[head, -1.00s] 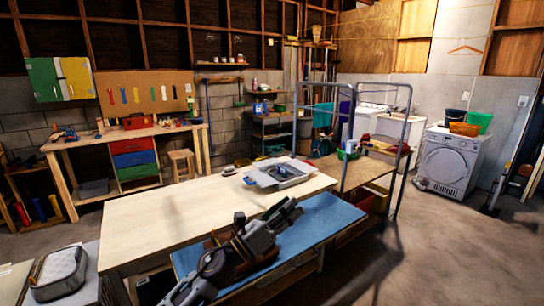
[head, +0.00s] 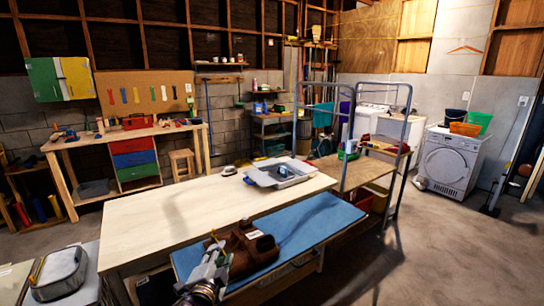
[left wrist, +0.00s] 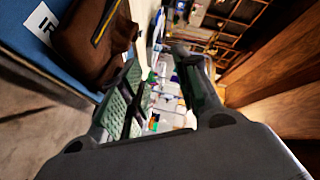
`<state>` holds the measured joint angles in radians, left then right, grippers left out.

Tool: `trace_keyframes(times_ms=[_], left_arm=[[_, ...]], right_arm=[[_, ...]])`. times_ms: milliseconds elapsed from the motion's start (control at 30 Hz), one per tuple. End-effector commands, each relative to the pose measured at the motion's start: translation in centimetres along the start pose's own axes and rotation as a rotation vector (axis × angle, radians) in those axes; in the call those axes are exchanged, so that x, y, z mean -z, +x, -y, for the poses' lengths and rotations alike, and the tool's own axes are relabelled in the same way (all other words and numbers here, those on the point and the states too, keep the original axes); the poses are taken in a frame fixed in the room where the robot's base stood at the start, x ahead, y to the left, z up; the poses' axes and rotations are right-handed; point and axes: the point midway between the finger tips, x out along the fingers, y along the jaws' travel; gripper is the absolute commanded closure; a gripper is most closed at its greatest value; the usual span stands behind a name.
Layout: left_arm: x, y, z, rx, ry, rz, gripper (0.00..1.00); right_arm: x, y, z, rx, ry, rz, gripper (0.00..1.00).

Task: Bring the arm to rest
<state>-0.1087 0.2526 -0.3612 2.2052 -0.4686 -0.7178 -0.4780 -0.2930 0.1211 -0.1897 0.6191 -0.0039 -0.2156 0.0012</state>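My left gripper (head: 216,252) is low in the head view, just left of a brown leather-like item (head: 250,252) on the blue mat (head: 325,222). In the left wrist view the two fingers (left wrist: 162,95) stand apart with nothing held between them. The brown item also shows there (left wrist: 92,40), outside the left finger. I cannot tell whether the finger touches it. My right gripper is not in view.
A grey tray (head: 281,173) sits at the far right of the pale wooden table (head: 165,215). A grey lidded container (head: 60,272) stands at the lower left. A metal-framed shelf cart (head: 368,172) is beyond the mat. The table's middle is clear.

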Motion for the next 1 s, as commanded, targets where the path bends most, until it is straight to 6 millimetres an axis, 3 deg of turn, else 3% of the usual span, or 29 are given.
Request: trace_keyframes(times_ms=[200,500,733,1000], left_arm=[[-5.5,-3.3,-4.5,-0.169,-0.243,0.202,0.68],[-11.2,-10.2,-10.7,-0.386,-0.541,0.495,0.68],[-13.7,-15.9,-14.2,-0.518,-0.711,0.699,0.68],[-14.7,-19.9,-16.1,-0.598,-0.806,0.834,0.68]], right_arm=[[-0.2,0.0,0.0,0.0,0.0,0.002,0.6],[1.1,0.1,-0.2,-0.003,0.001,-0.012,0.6],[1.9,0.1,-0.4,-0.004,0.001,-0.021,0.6],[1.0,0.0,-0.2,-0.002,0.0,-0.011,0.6]])
